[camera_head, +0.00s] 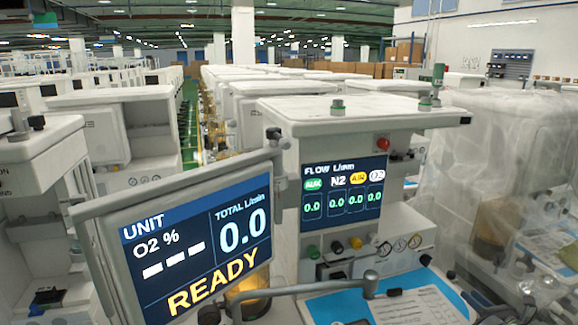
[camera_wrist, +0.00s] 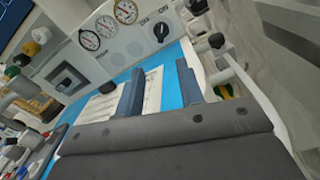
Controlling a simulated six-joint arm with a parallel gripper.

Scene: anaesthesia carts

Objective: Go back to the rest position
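My gripper (camera_wrist: 160,84) shows in the wrist view with its two dark fingers apart and nothing between them. Past the fingers lies a blue work surface (camera_wrist: 172,60) with a printed sheet (camera_wrist: 153,92) on it. I cannot tell how far the fingertips are above it. I cannot make out my gripper with certainty in the head view. There the anaesthesia cart shows a tilted screen (camera_head: 198,248) reading READY and a flow screen (camera_head: 343,191) behind it. The blue surface (camera_head: 328,308) with its sheet (camera_head: 418,306) is at the lower right.
A round black knob (camera_wrist: 161,30) and several gauges (camera_wrist: 89,40) are on the cart's panel ahead of my gripper. A jointed grey bar (camera_head: 300,289) crosses in front of the panel. A plastic-wrapped cart (camera_head: 505,150) stands close at right. A green-floored aisle (camera_head: 190,125) runs back between carts.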

